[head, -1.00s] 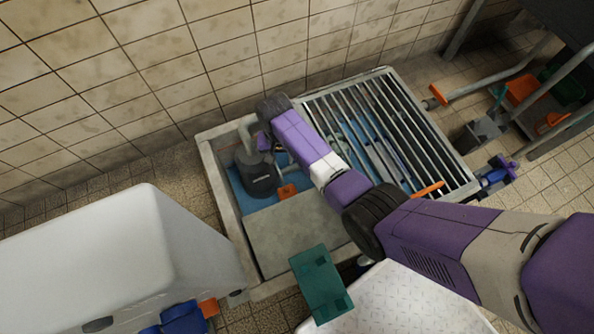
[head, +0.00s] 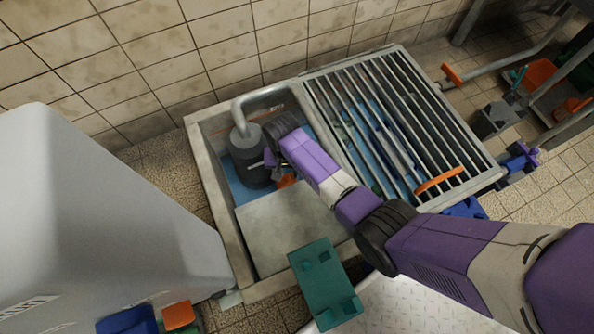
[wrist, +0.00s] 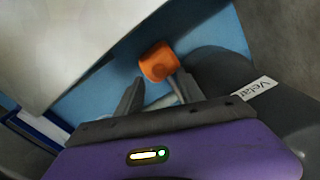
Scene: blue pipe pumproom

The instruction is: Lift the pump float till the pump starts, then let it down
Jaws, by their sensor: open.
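The pump float (head: 287,181) is a small orange block low in the sump pit, beside the dark grey pump (head: 246,163). In the wrist view the float (wrist: 158,62) shows just beyond the fingertips, roughly between their lines. A pale rod or arm runs from near it back between the fingers. My gripper (wrist: 157,88) is open and empty, with a finger on either side. In the head view my gripper (head: 270,163) is down at the pump's right side, and my wrist partly hides it. I cannot tell whether a finger touches the pump. The pump's labelled body (wrist: 225,75) lies close on the right.
A pale cover plate (head: 285,230) covers the pit's front part. A slatted grating (head: 385,125) with an orange handle (head: 438,181) covers its right side. A grey pipe (head: 262,94) rises from the pump. A white cabinet (head: 90,200) stands at left.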

